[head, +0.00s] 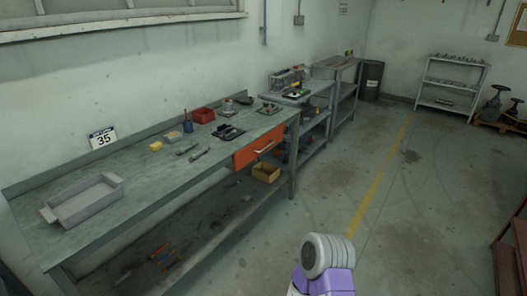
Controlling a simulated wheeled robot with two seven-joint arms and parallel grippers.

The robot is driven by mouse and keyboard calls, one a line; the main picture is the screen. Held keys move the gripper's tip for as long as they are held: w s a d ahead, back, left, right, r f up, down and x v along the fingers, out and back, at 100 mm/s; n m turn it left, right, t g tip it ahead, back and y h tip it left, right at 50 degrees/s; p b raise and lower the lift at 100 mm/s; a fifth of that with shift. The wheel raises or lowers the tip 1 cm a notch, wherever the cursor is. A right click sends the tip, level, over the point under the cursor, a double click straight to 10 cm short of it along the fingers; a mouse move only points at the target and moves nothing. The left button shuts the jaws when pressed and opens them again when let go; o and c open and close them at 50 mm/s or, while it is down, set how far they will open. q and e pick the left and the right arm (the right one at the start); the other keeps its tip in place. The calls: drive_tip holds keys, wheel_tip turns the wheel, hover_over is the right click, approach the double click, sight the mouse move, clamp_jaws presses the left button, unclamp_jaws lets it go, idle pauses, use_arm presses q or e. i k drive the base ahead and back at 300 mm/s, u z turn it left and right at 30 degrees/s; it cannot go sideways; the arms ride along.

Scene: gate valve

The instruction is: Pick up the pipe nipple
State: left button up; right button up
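I cannot make out the pipe nipple for certain at this distance. Two small grey elongated pieces, one (187,148) and another (199,155), lie near the front edge of the long workbench (150,166). Several small dark parts lie on a dark mat (228,133) to their right. Neither of my grippers shows. A white and purple part of my own arm shows at the bottom centre, well away from the bench top.
On the bench stand a grey tray (84,202), a yellow block (156,146), a blue bottle (188,126) and a red bin (203,115). An orange drawer (258,147) fronts the bench. A shelf rack (450,84) stands far right. The floor (400,200) is clear.

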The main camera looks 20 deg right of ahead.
sight(205, 150)
drive_tip(key=z, duration=1.15)
drive_tip(key=i, duration=3.45)
drive_tip(key=u, duration=2.15)
